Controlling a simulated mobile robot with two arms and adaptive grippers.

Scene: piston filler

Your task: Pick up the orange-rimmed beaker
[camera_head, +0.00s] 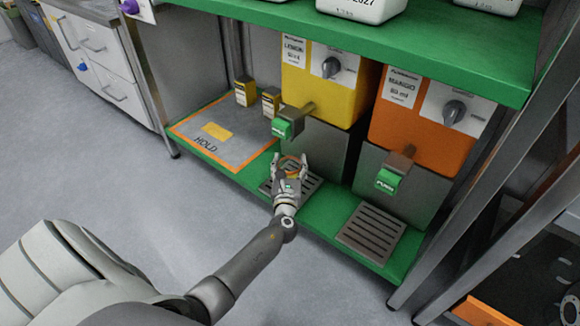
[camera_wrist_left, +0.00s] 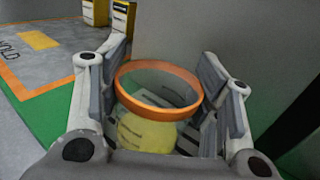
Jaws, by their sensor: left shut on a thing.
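The orange-rimmed beaker (camera_wrist_left: 188,109) is clear, with an orange ring at its top and something yellow low inside or on it. It stands upright between the fingers of my left gripper (camera_wrist_left: 165,95) in the left wrist view. In the head view, my left gripper (camera_head: 291,168) is shut on the beaker (camera_head: 289,160), over the drip grate (camera_head: 304,186) below the yellow lemon dispenser. The fingers hide most of the beaker there. I cannot tell whether its base touches the grate. My right gripper is not in view.
The lemon dispenser's green push tab (camera_head: 283,128) overhangs close behind the gripper. An orange mango dispenser (camera_head: 420,115) stands to the right over another grate (camera_head: 370,233). A grey HOLD mat (camera_head: 225,120) with an orange border lies left. A green upper shelf (camera_head: 420,45) is above.

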